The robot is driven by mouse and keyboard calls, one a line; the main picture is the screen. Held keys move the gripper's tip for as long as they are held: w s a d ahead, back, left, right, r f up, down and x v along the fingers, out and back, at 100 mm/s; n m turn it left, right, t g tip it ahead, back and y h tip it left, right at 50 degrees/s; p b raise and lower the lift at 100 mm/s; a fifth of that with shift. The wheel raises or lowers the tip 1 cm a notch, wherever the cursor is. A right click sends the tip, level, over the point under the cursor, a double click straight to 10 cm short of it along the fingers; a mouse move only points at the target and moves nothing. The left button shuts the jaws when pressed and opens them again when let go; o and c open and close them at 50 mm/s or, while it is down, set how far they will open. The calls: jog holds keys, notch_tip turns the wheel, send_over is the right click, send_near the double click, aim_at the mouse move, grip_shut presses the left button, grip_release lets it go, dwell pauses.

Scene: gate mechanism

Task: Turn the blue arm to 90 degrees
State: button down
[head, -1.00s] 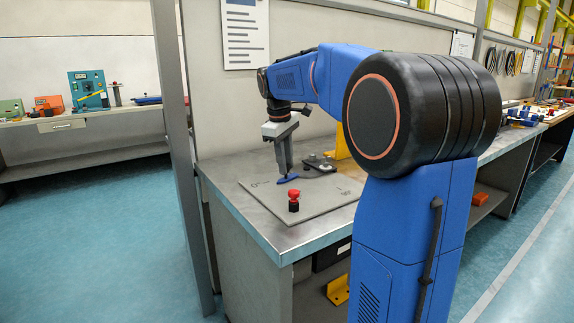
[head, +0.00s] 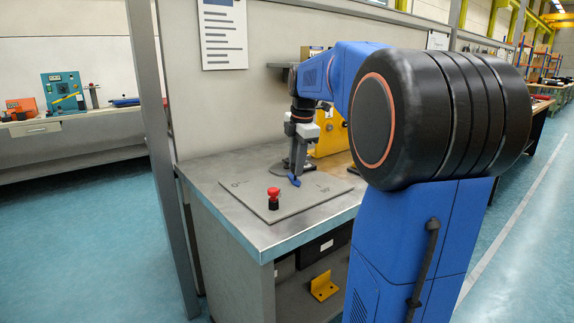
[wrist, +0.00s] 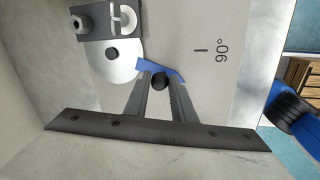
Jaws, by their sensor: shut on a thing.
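The blue arm (head: 296,181) lies low over the grey plate (head: 250,202) on the bench. In the wrist view the blue arm (wrist: 174,73) runs from beside a pale disc (wrist: 122,68) toward the right, with its tip below the tick beside the "90°" mark (wrist: 222,50). My gripper (head: 294,170) points down over it. In the wrist view my gripper (wrist: 161,78) is shut on a round black knob (wrist: 160,82) at the blue arm, one finger on each side. The blue arm's middle is partly hidden by the fingers.
A dark block (wrist: 107,18) with posts is beside the disc. The plate beyond the arm's tip is clear.

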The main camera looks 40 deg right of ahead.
jog(key=d+n, duration=0.2)
jog(key=n, duration=0.1)
jog(key=shift+s+d+y, duration=0.3)
jog(key=shift+d, duration=0.1)
jog(key=shift+d+n, duration=0.7)
jog(key=shift+n, duration=0.1)
jog(key=c, duration=1.5)
grip_release()
jog(key=s+r, duration=0.1)
jog(key=r, duration=0.4)
jog(key=s+r, duration=0.1)
jog(key=r, duration=0.5)
jog(key=s+r, duration=0.1)
jog(key=r, duration=0.5)
jog(key=shift+s+d, duration=0.15)
jog(key=shift+d, duration=0.25)
